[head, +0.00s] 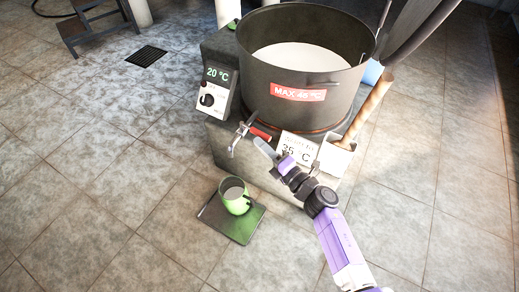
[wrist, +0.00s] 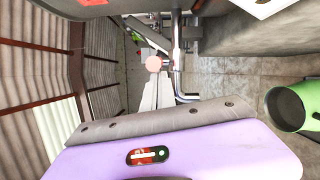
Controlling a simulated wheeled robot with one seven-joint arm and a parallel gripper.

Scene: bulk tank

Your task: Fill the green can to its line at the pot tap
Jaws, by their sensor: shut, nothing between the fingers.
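The green can (head: 237,205) stands upright on a dark square plate (head: 243,228) on the floor, below the pot tap (head: 236,141). Its inside looks greyish; I cannot make out its line or level. It also shows at the right edge of the wrist view (wrist: 287,112). The tap has a red lever (head: 260,133) and sticks out from the front of the big grey pot (head: 345,95), which holds white liquid. No stream shows under the tap. My gripper (head: 259,144) is shut and empty, close beside the red lever; I cannot tell whether they touch.
A control box (head: 215,92) reading 20 °C stands left of the tap. A 25 °C card (head: 299,147) and a white holder (head: 336,158) with a wooden handle are right of my gripper. A step stool (head: 88,28) stands far left.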

